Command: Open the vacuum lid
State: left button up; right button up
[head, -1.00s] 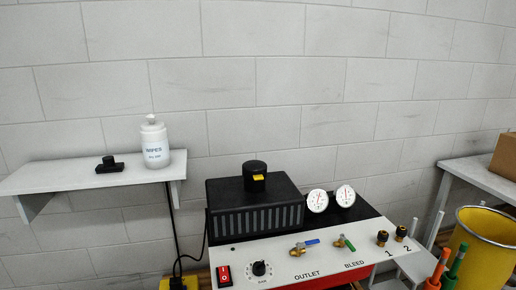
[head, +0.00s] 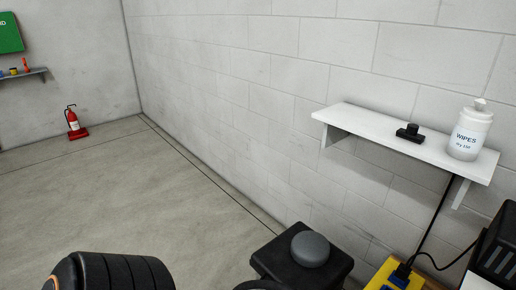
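I cannot make out a vacuum lid in the head view. At the right edge a vented black unit (head: 497,243) shows only in part; the rest of it is cut off. A dark ribbed cylinder with a thin orange ring at the bottom left looks like part of my arm. A black block with a round grey cap (head: 310,248) stands at the bottom middle, and I cannot tell whether it is part of me. Neither of my grippers can be made out.
A white wall shelf (head: 352,119) holds a wipes bottle (head: 467,138) and a small black object (head: 410,132). A yellow box (head: 385,277) with a black plug and cable sits at the bottom right. A red fire extinguisher (head: 73,122) stands far left. The floor (head: 130,195) between is clear.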

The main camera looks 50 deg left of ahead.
aim_at(301, 258)
jog(key=u, duration=1.4)
